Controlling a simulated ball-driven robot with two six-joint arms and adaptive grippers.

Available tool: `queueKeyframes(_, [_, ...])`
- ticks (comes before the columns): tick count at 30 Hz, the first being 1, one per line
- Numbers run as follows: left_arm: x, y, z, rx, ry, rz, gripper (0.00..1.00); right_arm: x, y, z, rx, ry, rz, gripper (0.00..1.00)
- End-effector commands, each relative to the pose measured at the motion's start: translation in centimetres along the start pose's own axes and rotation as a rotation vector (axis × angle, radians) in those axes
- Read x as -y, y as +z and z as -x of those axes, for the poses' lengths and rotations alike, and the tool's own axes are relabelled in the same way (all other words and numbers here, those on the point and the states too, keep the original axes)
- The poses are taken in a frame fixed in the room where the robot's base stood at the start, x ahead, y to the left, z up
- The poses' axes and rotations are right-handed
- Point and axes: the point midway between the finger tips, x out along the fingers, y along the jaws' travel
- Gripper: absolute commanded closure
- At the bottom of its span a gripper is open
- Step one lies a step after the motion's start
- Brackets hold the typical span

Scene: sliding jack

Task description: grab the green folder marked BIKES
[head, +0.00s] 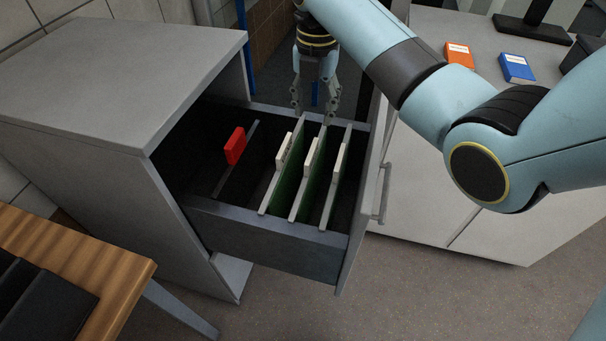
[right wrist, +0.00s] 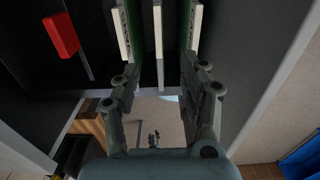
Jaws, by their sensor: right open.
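Three hanging folders with pale tabs stand upright in the open drawer: a left one (head: 282,162), a middle one (head: 309,168) and a right one (head: 336,176). Green shows below the top edges of the left and middle ones; no label is readable, so I cannot tell which is BIKES. My right gripper (head: 314,114) is open, pointing down above the far end of the folders. In the right wrist view its fingers (right wrist: 158,74) are apart, with the middle folder's edge (right wrist: 158,50) between them in the picture and nothing visibly held.
The drawer front (head: 361,190) and side wall (head: 265,235) bound the folders. The cabinet top (head: 110,80) is bare. A wooden table (head: 115,268) is at lower left; orange (head: 458,54) and blue (head: 516,68) boxes lie on the right counter.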

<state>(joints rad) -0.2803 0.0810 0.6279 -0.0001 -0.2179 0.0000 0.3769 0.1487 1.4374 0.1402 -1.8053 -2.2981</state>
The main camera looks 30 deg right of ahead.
Motion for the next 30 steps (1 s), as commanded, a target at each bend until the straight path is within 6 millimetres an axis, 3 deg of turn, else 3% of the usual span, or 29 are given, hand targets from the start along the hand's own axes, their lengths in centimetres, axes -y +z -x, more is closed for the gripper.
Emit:
queueKeyframes(1, [-0.1, 0.9, -1.2, 0.010, 0.000, -0.001, 0.60, 0.0, -0.1, -1.3, -0.002, 0.000, 0.000, 0.56])
queueKeyframes(6, [-0.3, 3.9, -3.4, 0.050, 0.001, -0.002, 0.60, 0.0, -0.2, -3.9, -0.004, -0.001, 0.000, 0.56])
queueKeyframes(10, [-0.5, 5.2, -5.2, 0.066, 0.001, -0.003, 0.60, 0.0, -0.2, -5.9, -0.005, -0.002, 0.000, 0.56])
queueKeyframes(15, [-0.6, 4.2, -7.0, 0.049, 0.001, -0.002, 0.60, 0.0, -0.3, -7.8, -0.007, -0.004, 0.000, 0.56])
queueKeyframes(21, [-0.7, 2.3, -7.5, 0.019, 0.001, -0.001, 0.60, 0.1, -0.4, -10.6, -0.010, -0.007, 0.000, 0.56])
queueKeyframes(30, [-0.8, 3.4, -7.8, 0.034, 0.002, -0.002, 0.60, 0.0, -0.2, -13.7, -0.007, -0.005, 0.000, 0.56])
